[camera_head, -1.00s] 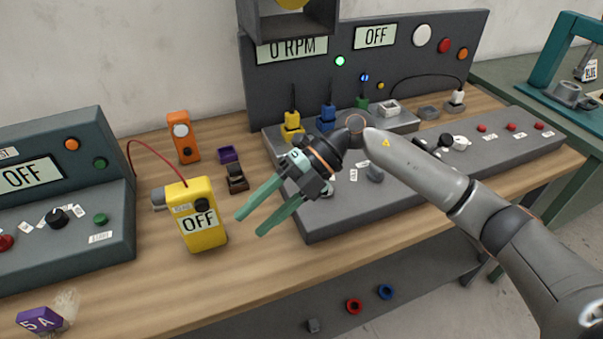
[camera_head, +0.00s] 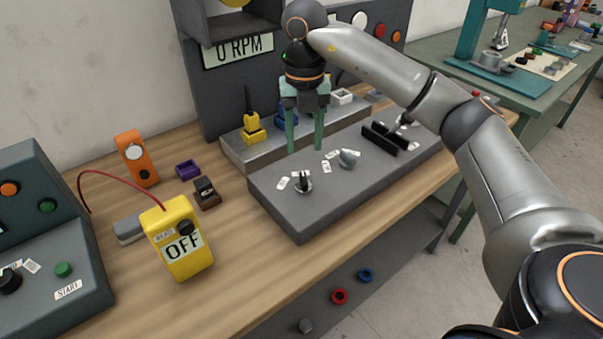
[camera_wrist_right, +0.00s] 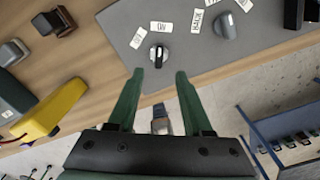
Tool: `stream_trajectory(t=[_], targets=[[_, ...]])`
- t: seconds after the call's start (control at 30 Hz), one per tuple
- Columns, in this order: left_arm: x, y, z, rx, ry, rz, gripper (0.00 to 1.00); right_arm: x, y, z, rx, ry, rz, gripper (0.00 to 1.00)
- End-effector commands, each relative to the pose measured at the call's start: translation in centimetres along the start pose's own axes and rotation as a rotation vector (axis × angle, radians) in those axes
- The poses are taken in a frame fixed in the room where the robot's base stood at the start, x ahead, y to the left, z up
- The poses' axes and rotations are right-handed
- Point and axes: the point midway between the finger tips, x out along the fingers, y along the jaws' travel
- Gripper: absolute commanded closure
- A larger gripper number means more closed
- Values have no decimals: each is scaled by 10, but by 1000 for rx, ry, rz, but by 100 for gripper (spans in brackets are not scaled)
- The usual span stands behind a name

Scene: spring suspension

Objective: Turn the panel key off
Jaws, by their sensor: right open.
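The panel key (camera_head: 303,182) is a small dark, pale-edged turn piece on the near left of the grey control panel (camera_head: 275,208). In the right wrist view, the key (camera_wrist_right: 158,55) has white labels beside it, and one of them reads ON. My right gripper (camera_head: 305,150) points down with its green fingers apart and empty. In the head view it is above and behind the key. In the wrist view, the key appears just beyond the gap between the right fingertips (camera_wrist_right: 160,74), apart from both. My left gripper is not in view.
A grey knob (camera_head: 348,159) with labels is right of the key, and black bars (camera_head: 385,138) stand farther right. A yellow meter reading OFF (camera_head: 178,240) stands left of the panel. A yellow plug (camera_head: 252,131) is behind. Bare wood (camera_head: 245,235) lies in front.

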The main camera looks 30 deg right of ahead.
Motion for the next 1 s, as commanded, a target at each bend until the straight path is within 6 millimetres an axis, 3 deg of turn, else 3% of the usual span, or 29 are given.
stream_trajectory(t=[0.2,0.4,0.6,0.87,1.0], targets=[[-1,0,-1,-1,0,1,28,47,-1,-1,-1,3,-2,50],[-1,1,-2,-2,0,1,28,76,0,0,-2,1,0,50],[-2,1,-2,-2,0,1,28,88,0,0,-3,0,1,50],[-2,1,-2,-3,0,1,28,88,0,0,-2,0,2,50],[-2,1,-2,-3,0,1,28,88,0,0,-2,0,2,66]])
